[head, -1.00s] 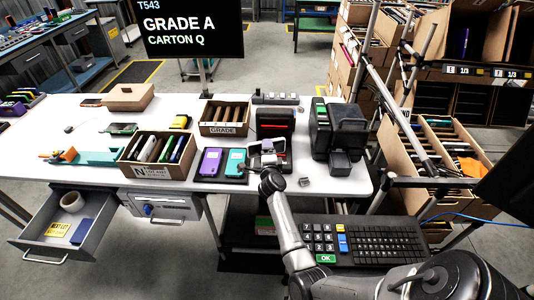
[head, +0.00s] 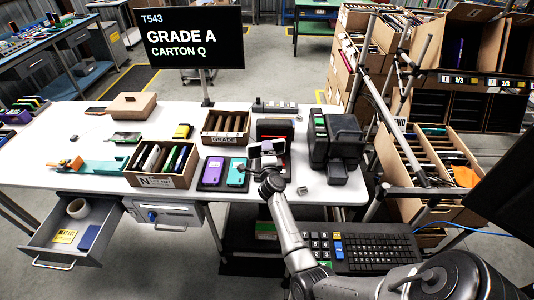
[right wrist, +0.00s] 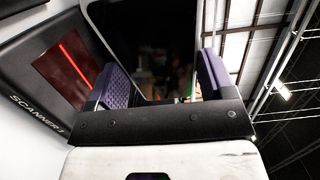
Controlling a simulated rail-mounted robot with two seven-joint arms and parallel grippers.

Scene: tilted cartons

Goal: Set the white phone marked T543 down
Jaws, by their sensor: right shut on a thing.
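My right gripper (head: 266,157) is over the right part of the white table, just in front of the dark scanner (head: 274,130). It is shut on the phone (head: 268,147), which is held up off the table. In the right wrist view the phone's dark, glossy screen (right wrist: 150,45) sits between the two purple-padded fingers (right wrist: 160,85). The scanner (right wrist: 28,80), with a red line in its window, is close at the left there. The marking T543 is not readable on the phone; it shows on the monitor (head: 192,38) with GRADE A, CARTON Q. My left gripper is not in view.
A dark tray with a purple and a teal phone (head: 236,172) lies left of the gripper. A black machine (head: 340,140) stands right. Tilted cartons (head: 425,165) stand off the table's right side.

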